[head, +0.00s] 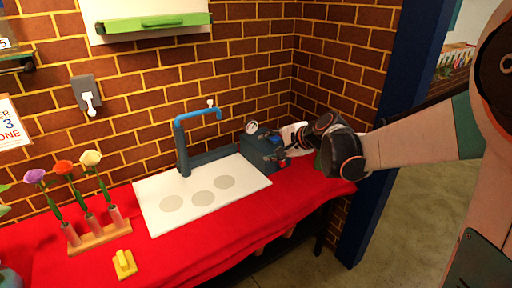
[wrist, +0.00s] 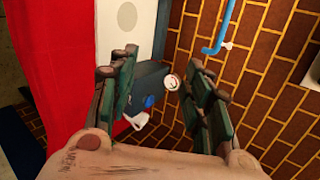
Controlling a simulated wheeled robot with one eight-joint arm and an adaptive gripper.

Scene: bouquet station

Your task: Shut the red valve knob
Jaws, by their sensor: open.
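A dark blue-grey valve box (head: 258,148) stands at the right end of the red-covered counter. It carries a round white gauge (head: 252,127) and a blue knob (head: 276,139). A small red part, apparently the red valve knob (head: 282,162), shows at its lower front, close to my gripper (head: 300,148). In the wrist view my gripper (wrist: 163,62) is open, its green-padded fingers apart with nothing held. The box (wrist: 148,82), gauge (wrist: 172,82) and blue knob (wrist: 149,101) show between the fingers. I cannot make out the red knob there; it may be hidden.
A blue faucet (head: 183,140) stands behind a white panel (head: 160,203) with grey discs. A wooden rack (head: 100,236) of flowers and a yellow block (head: 124,263) are at the left. Brick walls close off the back and right corner. A blue post (head: 385,110) stands at the right.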

